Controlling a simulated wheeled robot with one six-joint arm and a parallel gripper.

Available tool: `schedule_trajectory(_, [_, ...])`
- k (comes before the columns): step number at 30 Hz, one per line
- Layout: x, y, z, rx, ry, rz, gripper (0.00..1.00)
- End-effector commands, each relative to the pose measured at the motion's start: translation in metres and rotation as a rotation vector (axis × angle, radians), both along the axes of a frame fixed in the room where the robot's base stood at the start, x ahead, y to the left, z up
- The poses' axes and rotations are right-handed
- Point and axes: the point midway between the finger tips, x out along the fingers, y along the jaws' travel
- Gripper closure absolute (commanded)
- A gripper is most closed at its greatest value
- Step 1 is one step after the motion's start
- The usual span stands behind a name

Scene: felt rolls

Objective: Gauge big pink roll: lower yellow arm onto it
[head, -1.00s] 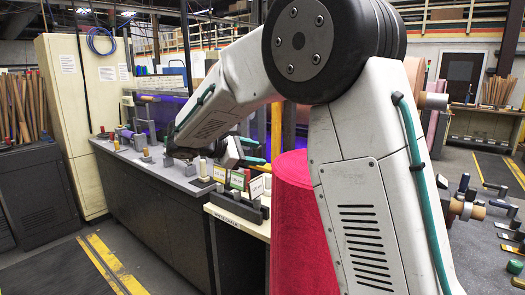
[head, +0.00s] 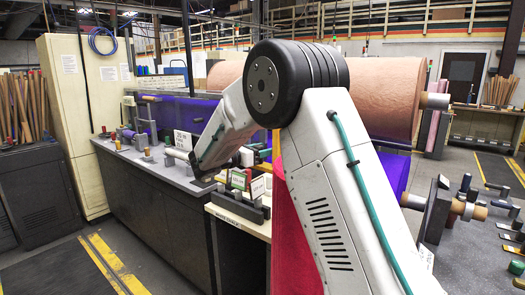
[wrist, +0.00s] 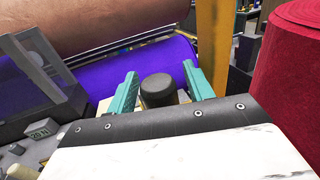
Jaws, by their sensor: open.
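A big salmon-pink roll (head: 385,90) lies level behind my arm in the head view. Its underside fills the top left of the wrist view (wrist: 100,22). An upright yellow bar (wrist: 214,45) stands beyond my right finger in the wrist view; I cannot tell if it is the yellow arm. My gripper (wrist: 160,88) has teal fingers spread apart. A dark round knob (wrist: 158,88) shows between them; I cannot tell whether it lies within reach or is part of the gripper. In the head view my arm hides the fingers.
A purple sheet or roll (wrist: 150,68) lies below the pink roll. A crimson roll (wrist: 292,70) stands upright at the right. A grey bench (head: 145,160) with small fittings runs along the left. Sign holders (head: 240,200) stand on a pale table. The floor at front left is clear.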

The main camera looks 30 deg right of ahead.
Motion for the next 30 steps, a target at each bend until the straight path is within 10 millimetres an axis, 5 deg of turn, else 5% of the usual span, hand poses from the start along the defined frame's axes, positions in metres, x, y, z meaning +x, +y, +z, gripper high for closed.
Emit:
schedule_trajectory(8, [0.0, -0.003, 0.0, 0.0, -0.001, -0.001, 0.48])
schedule_trajectory(12, [0.0, -0.002, 0.0, 0.001, -0.001, -0.001, 0.87])
schedule_trajectory(13, [0.0, -0.002, 0.0, 0.001, 0.0, -0.001, 0.89])
schedule_trajectory(23, [0.0, -0.002, -0.016, 0.0, 0.004, -0.001, 0.88])
schedule_trajectory(30, [0.0, -0.002, -0.072, 0.001, 0.008, -0.001, 0.88])
